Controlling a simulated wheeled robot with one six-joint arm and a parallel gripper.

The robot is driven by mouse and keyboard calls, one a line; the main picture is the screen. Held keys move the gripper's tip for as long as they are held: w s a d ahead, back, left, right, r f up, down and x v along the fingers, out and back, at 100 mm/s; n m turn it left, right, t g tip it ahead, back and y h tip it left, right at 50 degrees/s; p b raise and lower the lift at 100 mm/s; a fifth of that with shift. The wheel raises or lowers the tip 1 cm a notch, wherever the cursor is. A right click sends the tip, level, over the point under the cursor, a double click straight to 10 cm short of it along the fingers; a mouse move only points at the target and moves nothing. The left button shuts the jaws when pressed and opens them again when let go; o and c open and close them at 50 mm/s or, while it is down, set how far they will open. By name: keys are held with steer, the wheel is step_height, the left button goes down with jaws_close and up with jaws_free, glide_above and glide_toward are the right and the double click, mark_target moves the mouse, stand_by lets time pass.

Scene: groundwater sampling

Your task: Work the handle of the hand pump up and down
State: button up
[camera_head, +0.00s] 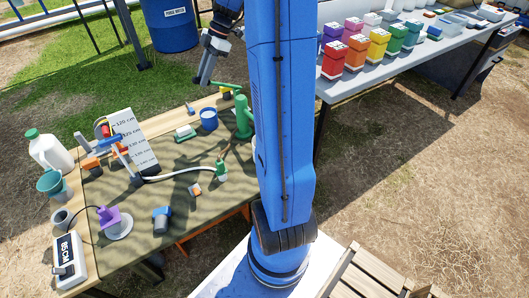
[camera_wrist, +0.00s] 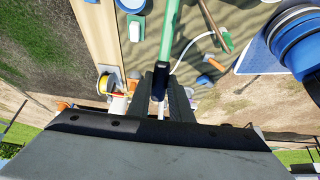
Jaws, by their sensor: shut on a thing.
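The green hand pump (camera_head: 243,118) stands upright at the back right of the work table, partly hidden by my blue arm. Its green handle (camera_head: 226,86) sticks out to the left from the pump's top. In the wrist view the handle (camera_wrist: 170,40) runs down from the top edge, and its dark end lies between my fingers. My gripper (camera_wrist: 161,90) is shut on the handle's end. In the head view my gripper (camera_head: 203,80) hangs at the left end of the handle, above the table's back edge.
A blue cup (camera_head: 209,119) and a green-and-white box (camera_head: 185,133) stand left of the pump. A grey cm-marked board (camera_head: 132,140) and a white jug (camera_head: 48,150) are farther left. A side table (camera_head: 400,75) with coloured containers stands at the right. Grass lies behind.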

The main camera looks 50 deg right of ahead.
steer(key=w+a+f+g+h, duration=0.1)
steer(key=a+f+h, duration=0.2)
steer(key=f+h, duration=0.2)
steer(key=shift+a+f+g+h, duration=0.2)
steer(key=shift+f+g+h, duration=0.15)
steer(key=shift+f, duration=0.7)
steer(key=d+r+y, duration=0.1)
steer(key=r+y, duration=0.1)
steer(key=d+r+t+y, duration=0.1)
steer(key=d+r+y, duration=0.1)
steer(key=r, duration=0.1)
steer(key=s+d+r+t+y, duration=0.1)
steer(key=r+y, duration=0.1)
steer(key=r, duration=0.1)
steer(key=shift+s+d+y, duration=0.1)
steer(key=shift+d+y, duration=0.15)
steer(key=shift+d, duration=0.05)
steer(key=shift+r+y, duration=0.3)
steer(key=shift+r, duration=0.05)
